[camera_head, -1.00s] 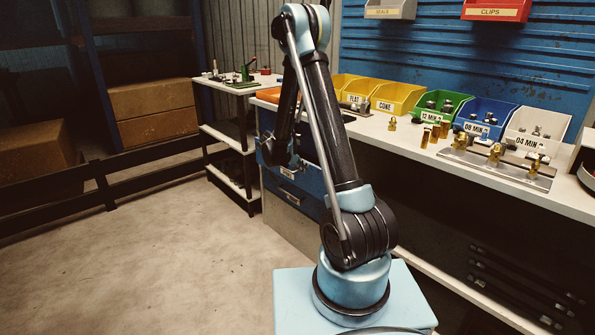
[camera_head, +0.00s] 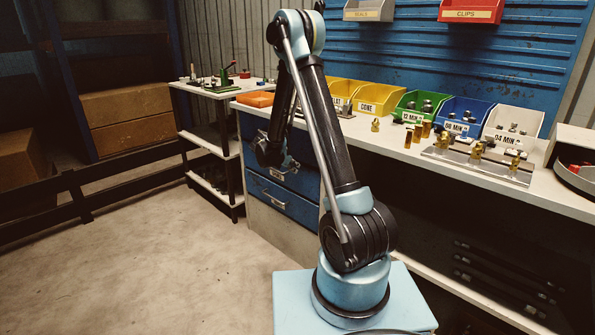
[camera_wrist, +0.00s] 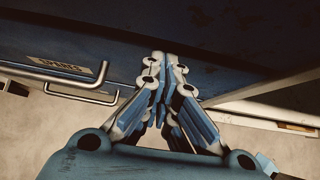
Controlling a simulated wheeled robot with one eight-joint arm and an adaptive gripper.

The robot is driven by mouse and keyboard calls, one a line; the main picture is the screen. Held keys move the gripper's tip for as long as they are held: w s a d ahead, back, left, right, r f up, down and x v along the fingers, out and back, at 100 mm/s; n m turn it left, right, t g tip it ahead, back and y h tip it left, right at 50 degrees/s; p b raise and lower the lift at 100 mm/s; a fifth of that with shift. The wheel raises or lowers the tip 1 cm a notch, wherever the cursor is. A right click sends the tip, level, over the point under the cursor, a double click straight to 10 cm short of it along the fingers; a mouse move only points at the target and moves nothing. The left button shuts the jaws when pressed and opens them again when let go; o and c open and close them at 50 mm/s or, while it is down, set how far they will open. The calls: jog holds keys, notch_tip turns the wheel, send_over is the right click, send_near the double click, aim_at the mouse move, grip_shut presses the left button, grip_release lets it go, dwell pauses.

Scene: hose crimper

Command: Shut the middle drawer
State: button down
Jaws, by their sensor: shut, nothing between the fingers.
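The blue drawer unit sits under the left end of the bench in the head view. A drawer with a pale handle, seemingly the middle drawer (camera_head: 292,180), shows partly behind my wrist, with a lower drawer (camera_head: 283,203) beneath it. I cannot tell how far the middle drawer stands out. My gripper (camera_head: 288,163) hangs in front of the unit, partly hidden by my arm. In the wrist view my gripper (camera_wrist: 163,60) is shut and empty, its tips close to a dark blue drawer front (camera_wrist: 130,42). A bar handle (camera_wrist: 75,88) and an inverted label lie left of the fingers. Contact is unclear.
The bench top (camera_head: 375,150) holds coloured bins, brass fittings and a fixture plate (camera_head: 480,163). A small shelf rack (camera_head: 215,140) stands left of the drawers. A low dark rail (camera_head: 100,180) runs at left. The floor before the drawers is clear.

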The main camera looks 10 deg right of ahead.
jog(key=shift+w+d+r, duration=0.1)
jog(key=shift+w+d, duration=0.15)
